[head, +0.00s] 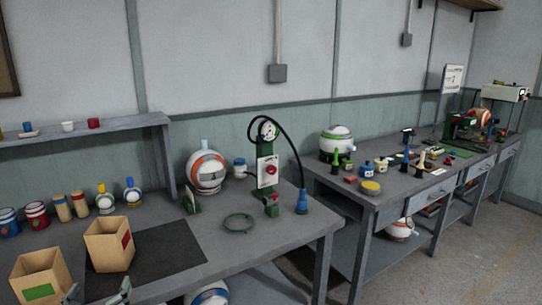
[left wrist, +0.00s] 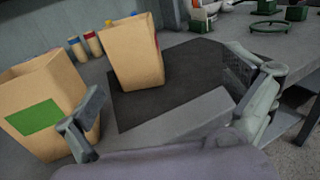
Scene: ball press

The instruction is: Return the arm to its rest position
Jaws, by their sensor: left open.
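My left gripper (head: 98,292) shows at the bottom edge of the head view, in front of the near table. In the left wrist view its two fingers stand wide apart, and the left gripper (left wrist: 163,78) holds nothing between them. A box with a red label (head: 109,243) stands on the dark mat (head: 165,249) beyond the fingers. A box with a green label (head: 40,276) stands to its left; it also shows beside the left finger in the left wrist view (left wrist: 42,108). My right gripper is not in view.
The near table (head: 237,258) also bears several cans and bottles, a green ring (head: 238,222), a press stand with a gauge (head: 267,165) and a white-orange ball (head: 206,171). A second cluttered table (head: 388,205) stands at right. The mat's right part is clear.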

